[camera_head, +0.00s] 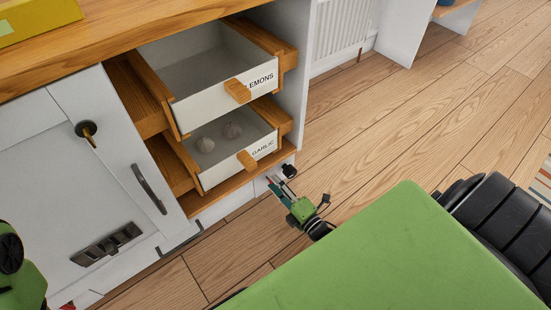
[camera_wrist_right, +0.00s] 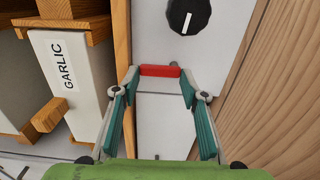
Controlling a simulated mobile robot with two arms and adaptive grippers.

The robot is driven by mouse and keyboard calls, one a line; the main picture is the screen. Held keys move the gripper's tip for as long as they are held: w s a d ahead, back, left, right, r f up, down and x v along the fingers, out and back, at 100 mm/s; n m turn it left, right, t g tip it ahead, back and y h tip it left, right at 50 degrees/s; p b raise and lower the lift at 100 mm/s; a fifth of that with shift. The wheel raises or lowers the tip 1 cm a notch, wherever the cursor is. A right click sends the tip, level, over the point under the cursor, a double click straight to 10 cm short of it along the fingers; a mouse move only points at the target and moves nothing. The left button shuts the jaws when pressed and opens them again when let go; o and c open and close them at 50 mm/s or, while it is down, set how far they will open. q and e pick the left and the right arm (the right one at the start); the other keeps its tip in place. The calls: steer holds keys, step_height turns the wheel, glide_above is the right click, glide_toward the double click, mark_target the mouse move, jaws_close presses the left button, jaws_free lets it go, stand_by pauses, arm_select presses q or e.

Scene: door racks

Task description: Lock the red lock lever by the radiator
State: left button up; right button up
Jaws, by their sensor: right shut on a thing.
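The red lock lever (camera_wrist_right: 160,70) shows in the right wrist view as a short red bar lying across, on a white panel. My right gripper (camera_wrist_right: 160,75) has its fingertips at the two ends of the bar and is shut on it. In the head view my right gripper (camera_head: 277,184) reaches low to the white panel just right of the garlic drawer, and the lever cannot be made out there. The radiator (camera_head: 342,28) stands behind, at the top. Green and black parts of my left arm show at the left edge; its gripper is out of view.
A black knob (camera_wrist_right: 188,14) with a white mark sits above the lever. The lemons drawer (camera_head: 205,102) and the garlic drawer (camera_head: 208,176) stand open, close to my right arm. A white cabinet door (camera_head: 65,190) is at left. Wooden floor (camera_head: 400,120) lies clear to the right.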

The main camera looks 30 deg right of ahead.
steer(key=shift+a, duration=0.1)
steer(key=o, duration=1.1)
steer(key=s, duration=0.8)
steer(key=s+d, duration=0.1)
steer(key=s, duration=0.3)
